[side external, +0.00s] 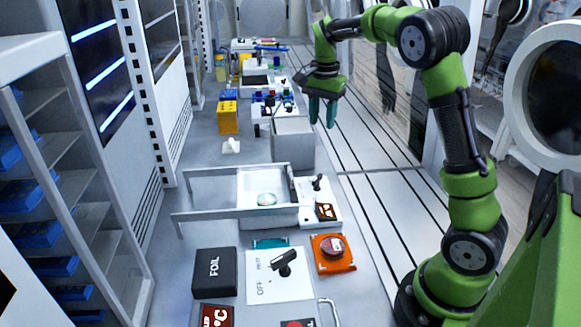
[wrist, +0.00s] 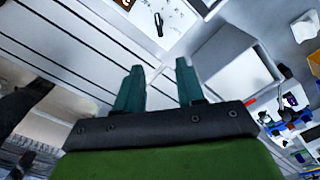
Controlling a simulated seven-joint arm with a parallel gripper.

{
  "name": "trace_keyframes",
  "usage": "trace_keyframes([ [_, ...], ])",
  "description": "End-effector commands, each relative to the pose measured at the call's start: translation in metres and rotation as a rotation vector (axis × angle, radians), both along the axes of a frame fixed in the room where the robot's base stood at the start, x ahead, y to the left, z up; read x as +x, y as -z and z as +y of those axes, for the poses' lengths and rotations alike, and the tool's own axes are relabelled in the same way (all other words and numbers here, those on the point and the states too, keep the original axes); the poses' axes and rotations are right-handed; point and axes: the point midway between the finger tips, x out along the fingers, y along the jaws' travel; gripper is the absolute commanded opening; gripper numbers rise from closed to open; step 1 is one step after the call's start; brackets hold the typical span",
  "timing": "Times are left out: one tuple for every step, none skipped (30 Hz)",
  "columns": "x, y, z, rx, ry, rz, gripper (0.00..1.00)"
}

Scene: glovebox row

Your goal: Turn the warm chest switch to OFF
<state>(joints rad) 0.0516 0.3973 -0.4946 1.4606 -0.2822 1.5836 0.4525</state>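A white switch plate (side external: 262,292) with the printed word OFF lies on the near bench. Its black lever (side external: 285,262) leans up and right, away from OFF. I cannot tell from lettering which switch belongs to the warm chest. My gripper (side external: 323,122) hangs above the bench's right side, beyond both switches and touching neither. In the wrist view its teal fingers (wrist: 159,72) are apart with nothing between them.
A white-framed open chest (side external: 265,183) and grey bin (side external: 293,142) stand behind. The slatted strip (side external: 380,205) at right is mostly clear.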

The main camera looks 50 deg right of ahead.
Motion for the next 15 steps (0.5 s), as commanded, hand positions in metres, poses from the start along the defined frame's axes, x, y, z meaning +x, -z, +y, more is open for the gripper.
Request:
trace_keyframes([
  [-0.001,0.005,0.001,0.005,0.008,0.006,0.38],
  [-0.001,0.007,0.001,0.006,0.008,0.005,0.38],
  [-0.001,0.012,0.001,0.006,0.008,0.005,0.38],
  [-0.001,0.016,0.002,0.006,0.007,0.007,0.38],
  [-0.001,0.021,0.002,0.005,0.007,0.007,0.38],
  [-0.001,0.028,0.002,0.006,0.006,0.007,0.38],
  [-0.002,0.034,0.002,0.006,0.006,0.008,0.38],
  [-0.001,0.041,0.002,0.006,0.005,0.008,0.38],
  [-0.001,0.050,0.002,0.007,0.005,0.008,0.38],
  [-0.001,0.057,0.002,0.006,0.005,0.008,0.38],
  [-0.002,0.063,0.002,0.006,0.005,0.007,0.38],
  [-0.001,0.072,0.002,0.006,0.004,0.007,0.38],
  [-0.001,0.079,0.002,0.006,0.004,0.007,0.38],
  [-0.002,0.086,0.002,0.006,0.004,0.008,0.38],
  [-0.001,0.094,0.002,0.007,0.004,0.006,0.38],
])
